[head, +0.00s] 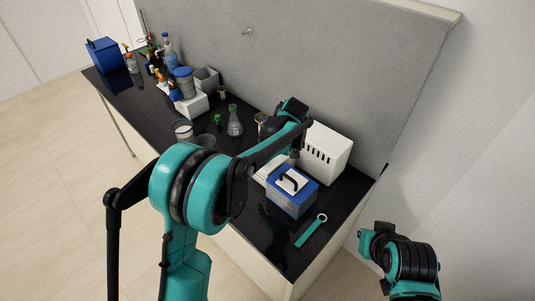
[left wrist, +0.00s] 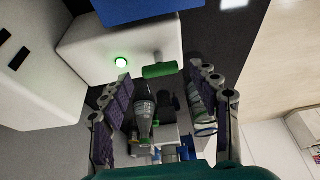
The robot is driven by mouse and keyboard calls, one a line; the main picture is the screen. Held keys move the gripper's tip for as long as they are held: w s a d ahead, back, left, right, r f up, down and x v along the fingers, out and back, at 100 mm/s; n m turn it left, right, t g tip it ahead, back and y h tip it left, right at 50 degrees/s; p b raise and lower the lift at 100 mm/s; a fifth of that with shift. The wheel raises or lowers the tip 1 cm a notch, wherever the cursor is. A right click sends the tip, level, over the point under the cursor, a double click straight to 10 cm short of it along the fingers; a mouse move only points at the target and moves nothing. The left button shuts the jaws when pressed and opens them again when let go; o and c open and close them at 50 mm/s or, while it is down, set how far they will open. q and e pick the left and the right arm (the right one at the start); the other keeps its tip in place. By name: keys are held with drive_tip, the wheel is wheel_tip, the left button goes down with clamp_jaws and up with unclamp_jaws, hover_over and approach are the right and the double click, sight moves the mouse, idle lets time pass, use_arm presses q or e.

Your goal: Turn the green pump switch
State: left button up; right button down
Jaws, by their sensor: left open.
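The green pump switch (left wrist: 160,70) is a short green bar on a pale stem at the corner of a white pump box (left wrist: 90,38). A lit green lamp (left wrist: 121,62) is on the same face. My left gripper (left wrist: 161,73) is open, with one finger on each side of the switch in the left wrist view. The fingers look apart from it; the exact depth gap cannot be told. In the head view my left arm reaches over the bench and the switch is hidden.
A blue box with a black handle (head: 292,195) stands in front of a white slotted box (head: 327,152). A teal wrench-like tool (head: 311,231) lies near the bench's front edge. A flask (head: 234,122) and several bottles stand further left. A grey panel (head: 330,60) backs the bench.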

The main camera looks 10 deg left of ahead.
use_arm(q)
drive_tip(key=v, duration=1.1)
drive_tip(key=shift+d, duration=0.15)
drive_tip(key=shift+s, duration=0.1)
drive_tip(key=s+a+f+m+t+h+b, duration=0.2)
drive_tip(key=s+a+m+b, duration=0.4)
drive_tip(key=s, duration=0.7)
drive_tip(key=s+a+f+m+t+b, duration=0.1)
drive_tip(key=s+a+f+m, duration=0.1)
drive_tip(key=s+f, duration=0.3)
drive_tip(key=s+a+f+m+t+h+b, duration=0.1)
drive_tip(key=s+a+f+m, duration=0.1)
drive_tip(key=s+f, duration=0.3)
drive_tip(key=s+m, duration=0.1)
drive_tip(key=s, duration=0.2)
drive_tip(key=shift+s+t+h, duration=0.3)
drive_tip(key=shift+t, duration=0.1)
drive_tip(key=shift+f, duration=0.15)
idle(1.0)
